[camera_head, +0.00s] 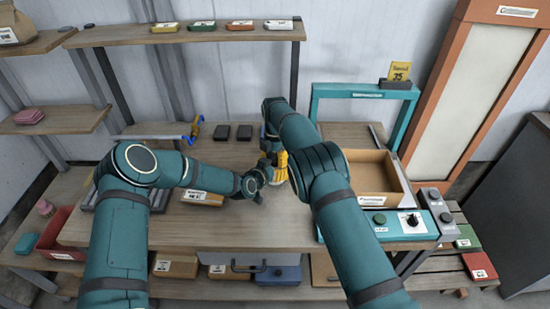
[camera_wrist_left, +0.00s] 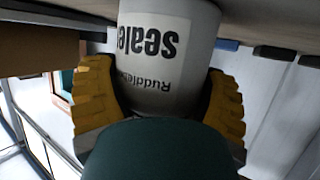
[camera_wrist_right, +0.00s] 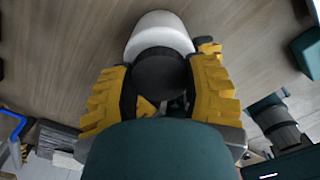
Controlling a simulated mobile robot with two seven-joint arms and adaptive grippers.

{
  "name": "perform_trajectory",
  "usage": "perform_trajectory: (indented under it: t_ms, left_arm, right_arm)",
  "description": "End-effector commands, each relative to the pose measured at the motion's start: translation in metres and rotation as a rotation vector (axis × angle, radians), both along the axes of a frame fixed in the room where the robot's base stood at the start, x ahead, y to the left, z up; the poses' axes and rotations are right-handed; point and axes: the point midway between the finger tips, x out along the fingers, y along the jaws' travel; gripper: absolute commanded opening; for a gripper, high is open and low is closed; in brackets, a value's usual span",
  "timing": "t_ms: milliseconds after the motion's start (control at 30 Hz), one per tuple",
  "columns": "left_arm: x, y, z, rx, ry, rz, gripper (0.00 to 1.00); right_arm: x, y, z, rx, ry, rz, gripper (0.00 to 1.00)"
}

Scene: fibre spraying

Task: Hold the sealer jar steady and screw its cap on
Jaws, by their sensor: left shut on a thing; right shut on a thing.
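The sealer jar (camera_wrist_left: 158,50) is pale grey-white with a printed label, upside down in the left wrist view. My left gripper (camera_wrist_left: 160,105) is shut around its sides with yellow fingers. In the right wrist view the jar's white body (camera_wrist_right: 160,28) shows just beyond the dark round cap (camera_wrist_right: 160,72). My right gripper (camera_wrist_right: 158,90) is shut on the cap, one yellow finger on each side. In the head view both grippers meet over the bench and mostly hide jar and cap. I cannot tell whether the cap touches the jar or is seated on its thread.
The wooden bench (camera_head: 240,228) is clear in front of the jar. An open cardboard box (camera_head: 372,172) stands right, inside a teal frame (camera_head: 316,100). A labelled brown box (camera_head: 203,198) lies beneath my left forearm.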

Motion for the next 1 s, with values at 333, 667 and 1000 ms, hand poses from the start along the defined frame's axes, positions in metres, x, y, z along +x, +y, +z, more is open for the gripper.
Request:
perform_trajectory:
  t_ms: [333, 667, 1000]
  left_arm:
    - [0.0001, -0.0004, 0.0005, -0.001, -0.001, 0.000, 0.00]
    - [0.0001, -0.0004, 0.0005, -0.001, -0.001, 0.000, 0.00]
    - [0.0001, -0.0003, 0.0004, -0.001, -0.001, 0.000, 0.00]
  right_arm:
    - [0.0001, -0.0001, -0.0001, -0.002, 0.001, -0.224, 0.07]
    - [0.0000, 0.0001, 0.0000, -0.002, 0.001, -0.221, 0.79]
    - [0.0003, 0.0001, 0.0035, -0.001, 0.001, -0.220, 0.79]
